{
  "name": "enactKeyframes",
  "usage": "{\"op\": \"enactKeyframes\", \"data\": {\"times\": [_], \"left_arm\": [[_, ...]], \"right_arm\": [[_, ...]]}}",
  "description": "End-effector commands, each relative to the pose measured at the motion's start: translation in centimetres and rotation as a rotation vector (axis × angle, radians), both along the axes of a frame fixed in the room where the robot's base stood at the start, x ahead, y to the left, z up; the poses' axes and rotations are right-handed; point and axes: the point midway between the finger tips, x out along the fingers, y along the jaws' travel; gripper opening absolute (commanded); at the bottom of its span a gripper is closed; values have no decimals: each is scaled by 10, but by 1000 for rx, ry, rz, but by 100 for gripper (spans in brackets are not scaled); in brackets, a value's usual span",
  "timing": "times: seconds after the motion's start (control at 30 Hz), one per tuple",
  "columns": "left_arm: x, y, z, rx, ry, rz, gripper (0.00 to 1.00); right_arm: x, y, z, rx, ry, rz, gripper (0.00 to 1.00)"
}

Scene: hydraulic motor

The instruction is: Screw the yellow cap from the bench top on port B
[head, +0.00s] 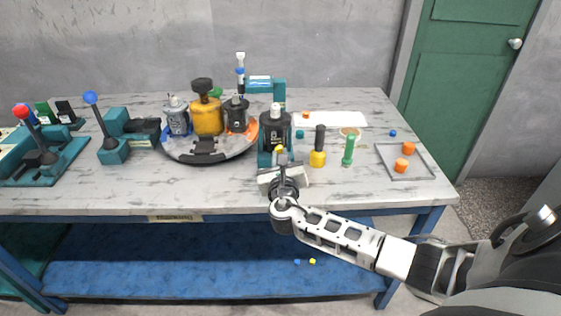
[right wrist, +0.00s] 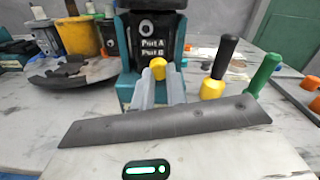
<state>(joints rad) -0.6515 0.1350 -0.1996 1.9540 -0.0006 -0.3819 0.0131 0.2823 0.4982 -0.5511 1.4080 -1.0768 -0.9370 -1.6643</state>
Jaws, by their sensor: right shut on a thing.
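The black motor block (head: 275,128) stands upright in a teal stand near the bench's front middle. In the right wrist view the block (right wrist: 128,30) shows a round pale ring, with the labels "Port A" and "Port B" below it. My right gripper (head: 281,158) is shut on the yellow cap (head: 279,149), right in front of the block. In the right wrist view the cap (right wrist: 158,68) sits between the fingertips, just below the "Port B" label. The cap hides port B's opening, and I cannot tell whether it touches the port. My left gripper is out of view.
A yellow-and-black tool (head: 317,150) and a green tool (head: 348,150) stand right of the block. A tray (head: 420,173) with orange caps lies further right. A round turntable (head: 185,155) with several parts is at left. Small blue and yellow pieces lie on the lower shelf.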

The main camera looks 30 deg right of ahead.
Motion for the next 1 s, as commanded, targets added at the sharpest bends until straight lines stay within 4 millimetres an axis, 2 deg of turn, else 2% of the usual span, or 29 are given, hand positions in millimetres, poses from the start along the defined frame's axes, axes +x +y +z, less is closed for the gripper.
{"op": "enactKeyframes", "data": {"times": [0.03,0.33,0.63,0.97,1.0], "left_arm": [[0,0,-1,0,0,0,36],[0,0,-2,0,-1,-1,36],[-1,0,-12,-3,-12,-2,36],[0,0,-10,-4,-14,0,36],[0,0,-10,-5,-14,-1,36]], "right_arm": [[-3,-2,-7,17,6,-7,0],[-3,-2,-8,33,-1,-7,0],[-2,-2,-10,323,-162,-5,0],[-1,-2,-7,371,-188,-4,0],[-1,-2,-7,371,-188,-4,25]]}}
